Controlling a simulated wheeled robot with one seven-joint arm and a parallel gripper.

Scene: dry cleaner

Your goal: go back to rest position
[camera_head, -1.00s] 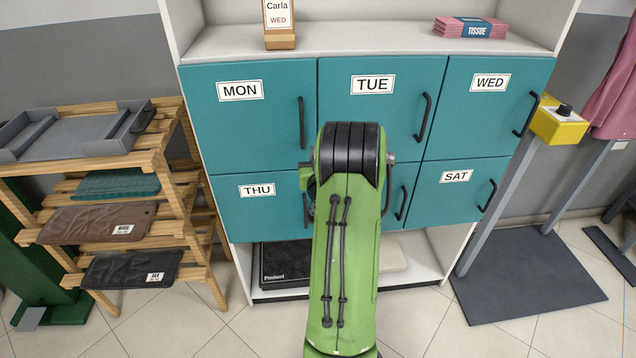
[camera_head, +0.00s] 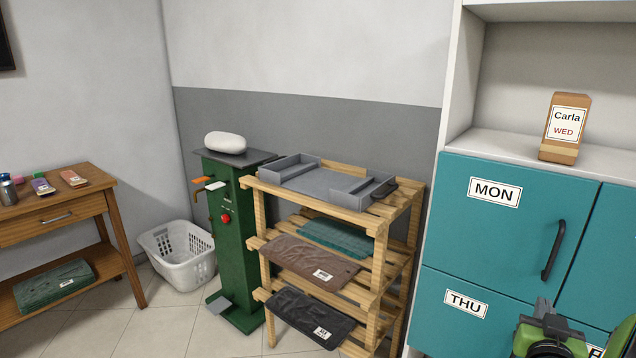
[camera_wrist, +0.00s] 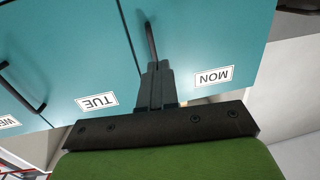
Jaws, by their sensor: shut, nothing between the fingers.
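My gripper (camera_wrist: 156,85) shows in the wrist view with its dark fingers together and nothing between them. It is in front of the teal cabinet, and its tips overlap the dark handle (camera_wrist: 151,42) of the MON door (camera_wrist: 226,55) in the picture; I cannot tell whether they touch. The TUE door (camera_wrist: 78,72) is beside it. In the head view, part of my green arm (camera_head: 548,335) shows at the bottom right, and my fingertips are not visible there. The MON door (camera_head: 478,235) looks shut.
A wooden rack (camera_head: 405,200) with a grey tray (camera_head: 330,184) and folded garments stands left of the cabinet (camera_head: 440,170). Further left are a green press (camera_head: 235,240), a white basket (camera_head: 180,262) and a wooden table (camera_head: 60,215). A Carla WED box (camera_head: 564,128) stands on the upper shelf.

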